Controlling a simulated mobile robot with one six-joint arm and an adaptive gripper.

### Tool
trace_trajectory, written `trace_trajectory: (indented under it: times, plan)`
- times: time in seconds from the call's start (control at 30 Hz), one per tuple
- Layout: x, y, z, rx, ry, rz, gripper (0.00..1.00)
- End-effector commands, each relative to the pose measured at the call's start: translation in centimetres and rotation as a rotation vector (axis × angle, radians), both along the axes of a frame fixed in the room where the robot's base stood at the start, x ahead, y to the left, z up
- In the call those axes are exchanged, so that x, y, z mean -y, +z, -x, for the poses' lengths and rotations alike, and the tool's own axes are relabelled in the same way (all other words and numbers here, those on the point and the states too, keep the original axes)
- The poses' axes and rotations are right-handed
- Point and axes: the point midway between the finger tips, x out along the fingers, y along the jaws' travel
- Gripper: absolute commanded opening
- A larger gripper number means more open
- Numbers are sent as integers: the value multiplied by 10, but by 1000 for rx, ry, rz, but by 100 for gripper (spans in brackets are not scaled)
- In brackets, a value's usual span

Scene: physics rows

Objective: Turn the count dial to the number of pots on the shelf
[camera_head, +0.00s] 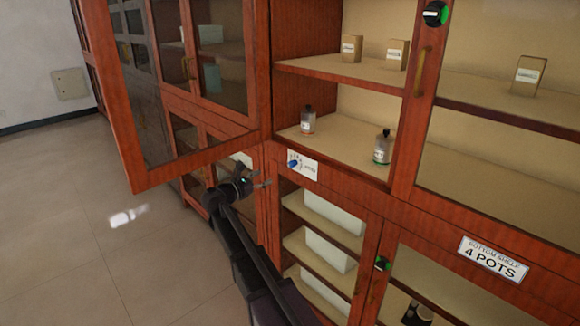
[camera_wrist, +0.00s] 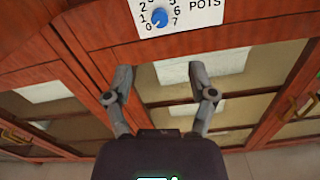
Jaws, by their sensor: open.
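The count dial is a blue knob (camera_wrist: 160,18) on a white plate (camera_head: 303,165) marked with numbers 0 to 7 and "POTS". It is on the red-brown frame below the middle shelf; its pointer is too small to read. My gripper (camera_wrist: 160,85) is open and empty, with its fingers apart below the plate in the wrist view. In the head view my gripper (camera_head: 263,177) is left of and below the dial, not touching it. A sign (camera_head: 492,260) reads "BOTTOM SHELF 4 POTS". Dark pots (camera_head: 418,314) show partly at the bottom right; the rest are hidden.
An open glass door (camera_head: 125,150) hangs out at left, close to my arm. Labelled boxes (camera_head: 396,54) stand above. Green-marked knobs (camera_head: 381,263) are on the doors. Floor at left is clear.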

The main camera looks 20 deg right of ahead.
Motion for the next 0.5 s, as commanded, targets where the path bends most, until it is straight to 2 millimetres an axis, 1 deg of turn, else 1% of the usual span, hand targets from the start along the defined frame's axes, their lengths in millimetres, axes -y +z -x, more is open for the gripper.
trace_trajectory:
  times: [0.17, 0.5]
  plan:
    - [16, 0, -7, 0, -1, 0, 72]
    - [62, 0, -27, 1, -1, -1, 72]
